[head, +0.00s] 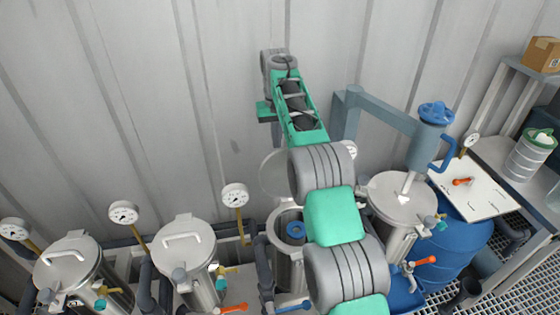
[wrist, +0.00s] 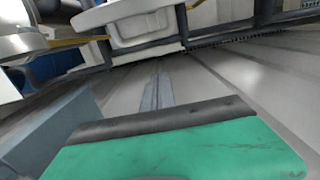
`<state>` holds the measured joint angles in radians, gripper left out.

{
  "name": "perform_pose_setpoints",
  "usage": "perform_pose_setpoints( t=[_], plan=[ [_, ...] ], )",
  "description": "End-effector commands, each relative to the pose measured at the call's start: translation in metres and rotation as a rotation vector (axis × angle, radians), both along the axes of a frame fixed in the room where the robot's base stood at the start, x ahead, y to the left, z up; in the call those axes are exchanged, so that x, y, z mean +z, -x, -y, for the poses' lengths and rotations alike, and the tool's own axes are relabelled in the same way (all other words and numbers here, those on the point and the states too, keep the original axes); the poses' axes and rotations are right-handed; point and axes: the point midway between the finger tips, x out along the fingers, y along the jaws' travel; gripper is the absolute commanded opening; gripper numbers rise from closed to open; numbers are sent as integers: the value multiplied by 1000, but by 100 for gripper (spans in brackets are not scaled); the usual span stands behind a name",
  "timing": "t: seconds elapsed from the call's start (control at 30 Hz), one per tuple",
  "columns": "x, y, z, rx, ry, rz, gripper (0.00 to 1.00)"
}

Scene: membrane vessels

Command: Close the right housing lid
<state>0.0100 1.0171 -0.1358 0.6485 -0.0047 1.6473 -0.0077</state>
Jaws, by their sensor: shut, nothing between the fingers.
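The open housing (head: 290,255) stands behind my arm, with a blue ring (head: 295,231) visible inside its mouth. Its round grey lid (head: 277,176) stands raised at the back of the rim, partly hidden by my arm. My arm reaches above and past the lid toward the wall. My gripper (wrist: 158,78) is shut and empty in the wrist view, its slim fingers together. In the head view the fingers are not clearly visible. A pale rounded piece (wrist: 130,25) is at the top of the wrist view; I cannot tell whether it is part of the lid.
Two closed housings with handled lids (head: 68,258) (head: 183,244) stand to the left, with gauges (head: 124,213) behind. At right, a blue-grey bracket (head: 380,112) with a blue handwheel (head: 436,112) stands over another closed vessel (head: 402,198). The corrugated wall (head: 150,90) is close behind.

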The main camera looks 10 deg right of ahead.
Motion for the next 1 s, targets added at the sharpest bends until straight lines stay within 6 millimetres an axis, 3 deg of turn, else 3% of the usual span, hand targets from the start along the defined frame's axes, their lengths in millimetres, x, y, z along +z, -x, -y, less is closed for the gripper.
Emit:
perform_pose_setpoints(
  t=[0.03, 0.27, 0.6, 1.0],
  plan=[
    [-14, 2, 0, 0, 0, -3, 0],
    [-60, 3, 2, -2, 0, -3, 0],
    [-44, 38, 2, -2, 0, 2, 0],
    [-45, 40, 2, -2, 0, 3, 0]
  ],
)
